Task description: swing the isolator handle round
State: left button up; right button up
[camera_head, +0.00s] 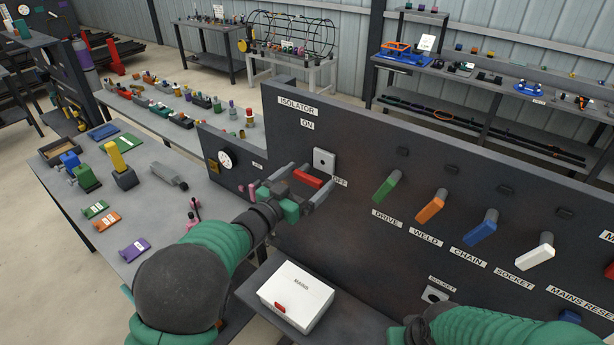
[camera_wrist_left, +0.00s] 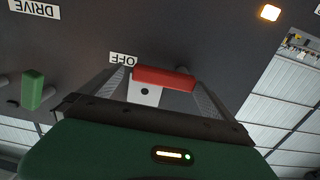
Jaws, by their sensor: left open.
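The isolator's red handle (camera_head: 307,178) is a short bar in front of the dark panel, below the white isolator plate (camera_head: 324,161) and beside the OFF label (camera_head: 340,182). The ON label (camera_head: 307,125) is above the plate. My left gripper (camera_head: 311,176) is open, with one finger at each end of the red bar. In the left wrist view the red handle (camera_wrist_left: 163,78) lies across the gap between the fingers, with the white plate (camera_wrist_left: 144,93) partly hidden behind it. I cannot tell whether the fingers touch it. My right forearm shows at lower right, but its gripper does not.
Green (camera_head: 387,186), orange (camera_head: 431,206), blue (camera_head: 482,229) and white (camera_head: 534,251) handles stick out of the panel to the right. A white box (camera_head: 296,296) sits on a shelf below. A grey bench (camera_head: 155,208) with small parts is at left.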

pick_arm(q)
jog(key=shift+a, duration=0.45)
jog(key=shift+c, duration=0.4)
jog(key=shift+a, duration=0.1)
jog(key=shift+c, duration=2.5)
jog(key=shift+s+d+r, duration=0.1)
jog(key=shift+s+d, duration=0.05)
jog(key=shift+d, duration=0.15)
jog(key=c, duration=0.7)
jog(key=shift+a, duration=0.15)
jog(key=c, duration=0.8)
pick_arm(e)
jog(key=shift+s+a+r, duration=0.1)
jog(key=shift+a, duration=0.25)
